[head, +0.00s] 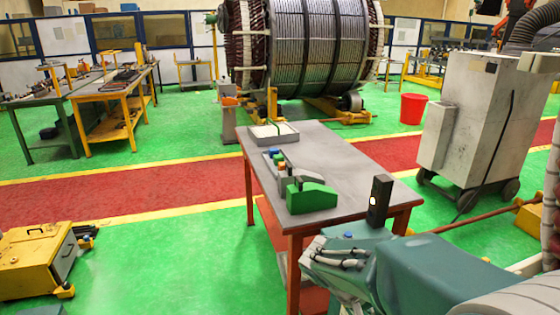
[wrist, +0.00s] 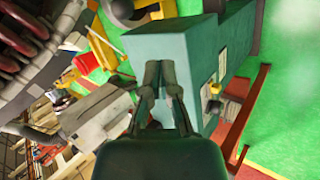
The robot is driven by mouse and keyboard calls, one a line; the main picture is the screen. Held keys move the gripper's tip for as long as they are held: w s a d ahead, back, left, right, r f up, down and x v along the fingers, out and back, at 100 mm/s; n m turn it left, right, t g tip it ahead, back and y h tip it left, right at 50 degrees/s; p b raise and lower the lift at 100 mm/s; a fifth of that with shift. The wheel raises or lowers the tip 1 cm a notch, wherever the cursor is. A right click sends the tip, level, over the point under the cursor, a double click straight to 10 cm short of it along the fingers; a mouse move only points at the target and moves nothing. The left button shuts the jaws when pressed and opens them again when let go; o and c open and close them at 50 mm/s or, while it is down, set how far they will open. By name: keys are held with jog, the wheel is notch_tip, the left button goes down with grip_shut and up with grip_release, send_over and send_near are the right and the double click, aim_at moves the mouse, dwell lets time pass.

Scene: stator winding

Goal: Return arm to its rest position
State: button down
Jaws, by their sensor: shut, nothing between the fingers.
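My gripper (wrist: 160,68) shows in the wrist view with its two dark fingers converging at the tips, shut and empty. A large teal box-shaped body (wrist: 155,45) fills the picture behind the fingertips; I cannot tell whether they touch it or what it is. In the head view my teal arm (head: 425,265) lies low at the bottom right, close to the near end of the table. My gripper cannot be made out clearly in the head view.
A grey-topped table (head: 345,165) carries a green block (head: 310,198) and a white tray (head: 270,133). A grey wheeled cabinet (head: 470,125) stands right. The big stator (head: 318,45) is behind. A yellow box (head: 35,262) sits lower left. Green floor (head: 160,250) is clear left of the table.

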jog(key=s+a+r+t+y, duration=0.2)
jog(key=s+r+t+y, duration=0.1)
jog(key=s, duration=0.3)
jog(key=s+a+r+t+y, duration=0.2)
jog(key=s+r+y, duration=0.3)
jog(key=s+r, duration=0.1)
jog(key=shift+a+t, duration=0.25)
jog(key=shift+t, duration=0.15)
dwell(1.4)
